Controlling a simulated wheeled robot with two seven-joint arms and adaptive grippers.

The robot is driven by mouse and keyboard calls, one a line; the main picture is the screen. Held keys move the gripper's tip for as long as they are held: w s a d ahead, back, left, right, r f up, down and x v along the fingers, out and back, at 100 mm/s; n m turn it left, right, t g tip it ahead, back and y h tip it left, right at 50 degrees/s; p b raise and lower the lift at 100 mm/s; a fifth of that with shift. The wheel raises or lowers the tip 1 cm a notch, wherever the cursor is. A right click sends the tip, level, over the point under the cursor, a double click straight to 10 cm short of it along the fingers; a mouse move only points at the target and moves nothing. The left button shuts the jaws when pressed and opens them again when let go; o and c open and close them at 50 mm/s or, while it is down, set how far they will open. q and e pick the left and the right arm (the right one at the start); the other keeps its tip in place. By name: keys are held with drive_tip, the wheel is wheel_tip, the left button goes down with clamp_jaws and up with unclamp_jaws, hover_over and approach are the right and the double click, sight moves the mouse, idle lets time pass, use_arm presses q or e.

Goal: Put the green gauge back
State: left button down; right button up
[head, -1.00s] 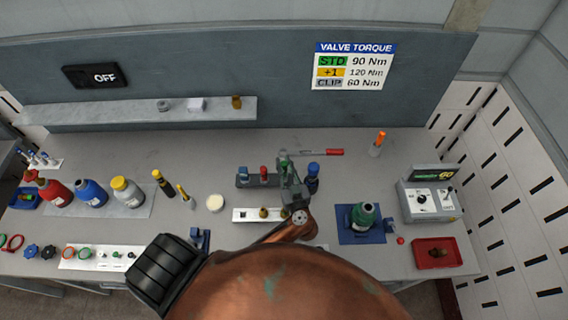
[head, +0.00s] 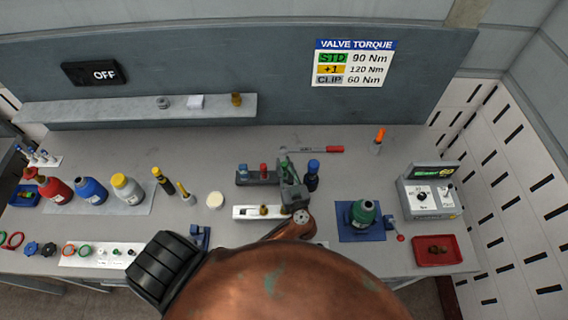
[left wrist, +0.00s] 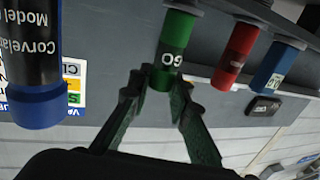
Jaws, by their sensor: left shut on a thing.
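The green gauge (left wrist: 174,48) is between the two fingers of my left gripper (left wrist: 158,88), which is shut on it near its free end. In the head view the left gripper (head: 290,178) is at the right end of the dark gauge rack (head: 262,182), and the green gauge (head: 286,167) is partly hidden by it. The red gauge (left wrist: 235,58) and blue gauge (left wrist: 278,66) stand in line with the green one in the upside-down wrist view. The green gauge's grey base is at the rack; I cannot tell if it is fully seated. My right gripper is not in view.
A dark blue-capped bottle (head: 312,176) stands close right of the gripper. A red-handled torque wrench (head: 318,149) lies behind. A white fixture strip (head: 246,212) lies in front of the rack. A green valve (head: 362,213) on a blue mat is further right.

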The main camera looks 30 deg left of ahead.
use_arm(q)
drive_tip(key=shift+f, duration=0.4)
drive_tip(key=c, duration=1.7)
unclamp_jaws()
drive_tip(key=shift+r+p, duration=0.9)
drive_tip(key=shift+p, duration=0.35)
wheel_tip(320, 180, up, 4)
drive_tip(key=p, duration=0.6)
drive_tip(key=shift+r, duration=0.1)
